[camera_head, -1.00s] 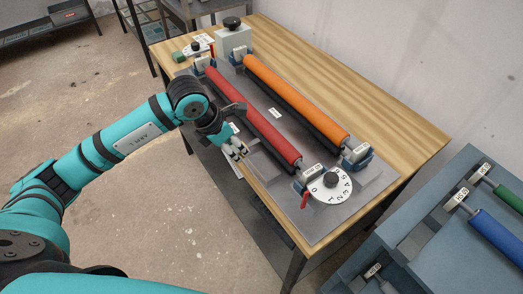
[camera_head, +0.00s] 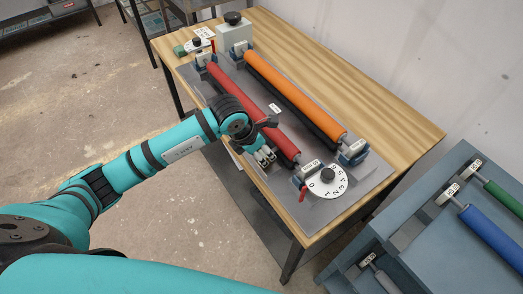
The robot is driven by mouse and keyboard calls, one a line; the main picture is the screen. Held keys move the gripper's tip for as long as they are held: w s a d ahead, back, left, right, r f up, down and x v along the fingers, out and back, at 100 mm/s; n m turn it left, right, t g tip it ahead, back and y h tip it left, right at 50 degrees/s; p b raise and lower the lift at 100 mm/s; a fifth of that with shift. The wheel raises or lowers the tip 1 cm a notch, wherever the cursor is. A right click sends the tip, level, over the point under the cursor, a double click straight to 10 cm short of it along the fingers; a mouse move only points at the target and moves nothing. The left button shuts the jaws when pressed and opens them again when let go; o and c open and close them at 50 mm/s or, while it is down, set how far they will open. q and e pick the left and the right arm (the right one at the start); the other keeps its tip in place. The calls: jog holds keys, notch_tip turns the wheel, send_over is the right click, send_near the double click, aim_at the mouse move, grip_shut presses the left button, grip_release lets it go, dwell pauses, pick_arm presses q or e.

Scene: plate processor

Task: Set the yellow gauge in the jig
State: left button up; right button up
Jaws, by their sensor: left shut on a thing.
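I see no yellow gauge in this view, and no part that I can name for sure as the jig. My left gripper (camera_head: 264,157) is at the front left side of the grey roller machine (camera_head: 316,214), beside the near half of the red roller (camera_head: 252,112). Its fingers are closed, and what they hold is too small or hidden to make out. My right gripper is not in view.
The machine stands on a wooden table (camera_head: 375,95), with an orange roller (camera_head: 290,92) and a white dial (camera_head: 327,183) on it. A grey box with a black knob (camera_head: 234,32) is at the far end. A blue-grey rack (camera_head: 440,240) with rollers stands at right.

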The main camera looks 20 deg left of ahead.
pick_arm(q)
jog(key=shift+f, duration=0.35)
jog(key=o, duration=1.2)
jog(key=shift+r, duration=0.1)
jog(key=shift+c, duration=0.2)
jog(key=shift+r, duration=0.5)
jog(key=b+v, duration=0.2)
jog(key=v, duration=0.9)
jog(key=shift+s+r, duration=0.2)
jog(key=shift+r, duration=0.05)
